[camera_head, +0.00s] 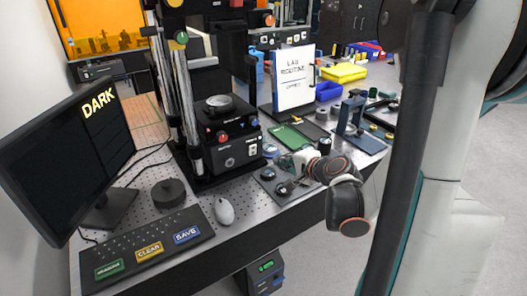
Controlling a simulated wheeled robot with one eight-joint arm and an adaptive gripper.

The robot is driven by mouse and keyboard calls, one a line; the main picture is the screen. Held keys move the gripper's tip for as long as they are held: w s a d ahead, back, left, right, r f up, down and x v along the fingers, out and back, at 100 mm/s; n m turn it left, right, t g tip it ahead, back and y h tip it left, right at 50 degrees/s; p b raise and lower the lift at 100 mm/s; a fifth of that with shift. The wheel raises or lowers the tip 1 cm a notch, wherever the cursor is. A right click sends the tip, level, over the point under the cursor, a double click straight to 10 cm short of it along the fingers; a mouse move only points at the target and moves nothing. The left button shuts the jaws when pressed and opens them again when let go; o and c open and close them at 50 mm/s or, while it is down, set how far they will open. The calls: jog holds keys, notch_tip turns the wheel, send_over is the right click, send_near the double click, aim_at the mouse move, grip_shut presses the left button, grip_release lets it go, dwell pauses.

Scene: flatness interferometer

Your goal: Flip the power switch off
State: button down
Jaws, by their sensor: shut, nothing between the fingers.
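A dark box (262,275) stands below the table's front edge and carries a small green lit part that looks like a switch (266,266). Its position, on or off, is too small to tell. The interferometer's base (232,148) on the table also has a front panel with a red knob, a blue knob and a small round control in the middle. My gripper (281,188) is shut and empty, over the table's front part to the right of that base. It is apart from the green switch, up and to the right of it. My wrist hides part of the table edge.
A monitor (65,150) reading DARK, a keyboard (145,246), a mouse (224,211) and a dark round puck (168,193) occupy the table's left. A LAB ROUTINE board (294,78), green tray (291,137) and blue-grey stand (353,120) are behind my gripper. Floor shows in front.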

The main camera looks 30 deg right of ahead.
jog(key=b, duration=0.3)
send_near(256, 146)
jog(key=w+f, duration=0.4)
jog(key=shift+f, duration=0.25)
jog(key=shift+w+r+b, duration=0.25)
jog(key=shift+w+b, duration=0.15)
jog(key=shift+w, duration=0.55)
jog(key=shift+w+r, duration=0.2)
jog(key=shift+w, duration=0.25)
jog(key=shift+r, duration=0.1)
jog(key=shift+r+p, duration=0.65)
jog(key=shift+r, duration=0.05)
jog(key=shift+s, duration=0.1)
